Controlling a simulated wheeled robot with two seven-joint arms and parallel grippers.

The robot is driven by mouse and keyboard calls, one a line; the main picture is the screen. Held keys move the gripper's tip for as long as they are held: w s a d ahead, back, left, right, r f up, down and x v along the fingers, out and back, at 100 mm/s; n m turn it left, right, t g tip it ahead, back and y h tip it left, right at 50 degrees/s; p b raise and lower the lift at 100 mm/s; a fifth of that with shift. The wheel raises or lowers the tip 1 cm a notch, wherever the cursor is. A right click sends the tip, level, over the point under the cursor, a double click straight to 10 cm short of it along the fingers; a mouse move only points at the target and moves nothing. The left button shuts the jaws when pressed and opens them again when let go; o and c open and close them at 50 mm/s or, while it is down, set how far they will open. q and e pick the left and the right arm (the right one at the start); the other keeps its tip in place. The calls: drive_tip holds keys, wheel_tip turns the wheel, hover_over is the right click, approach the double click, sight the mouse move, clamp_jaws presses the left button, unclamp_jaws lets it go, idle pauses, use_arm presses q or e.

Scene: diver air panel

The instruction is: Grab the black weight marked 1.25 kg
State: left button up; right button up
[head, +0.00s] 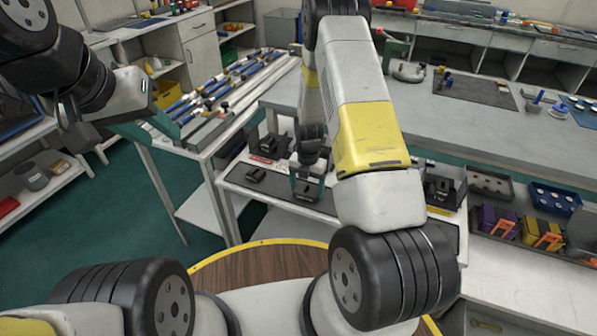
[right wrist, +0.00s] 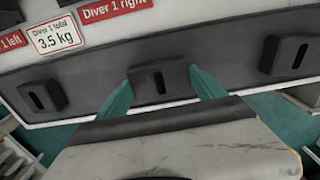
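The right gripper (head: 308,186) also shows in the head view, low over the front edge of the weight panel (head: 272,190). Similar black weights stand left (right wrist: 42,93) and right (right wrist: 288,55).
The panel carries a white "Diver 1 total 3.5 kg" sign (right wrist: 58,37) and a red "Diver 1 right" label (right wrist: 110,8). At the right are a blue bin (head: 555,200) and a tray with purple and yellow blocks (head: 500,225). A cart with blue tools (head: 215,90) stands left.

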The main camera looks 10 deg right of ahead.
drive_tip(key=c, duration=1.1)
drive_tip(key=shift+w, duration=0.1)
drive_tip(key=shift+r, duration=0.25)
